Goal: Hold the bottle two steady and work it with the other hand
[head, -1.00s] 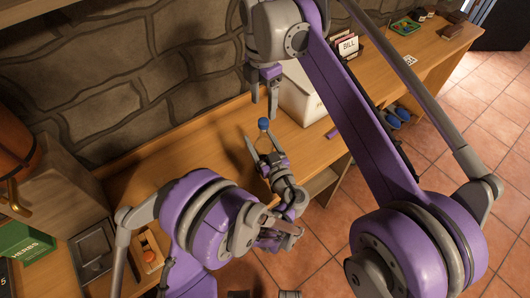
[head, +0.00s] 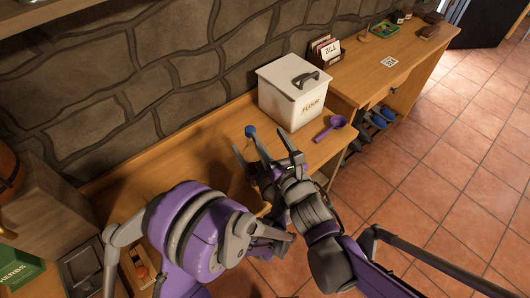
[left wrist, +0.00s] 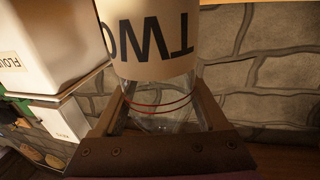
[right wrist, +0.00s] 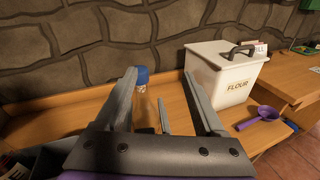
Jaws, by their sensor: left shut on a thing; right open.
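Bottle two is clear with a blue cap (head: 250,131), standing upright near the bench's front edge. In the left wrist view its pale label (left wrist: 155,40) reads "TWO" upside down, with red bands beside it. My left gripper (left wrist: 160,98) is shut on the bottle's clear part. In the head view the right hand hides most of the bottle and left fingers. My right gripper (head: 272,147) is open. In the right wrist view its fingers (right wrist: 160,82) stand apart, with the blue cap (right wrist: 142,76) showing between them, nearer the left finger. I cannot tell whether they touch it.
A white flour canister (head: 296,92) stands right of the bottle, with a purple scoop (head: 331,127) before it. A bill holder (head: 325,50) is farther back. The stone wall (head: 130,90) bounds the bench (head: 200,142). The tiled floor at right is open.

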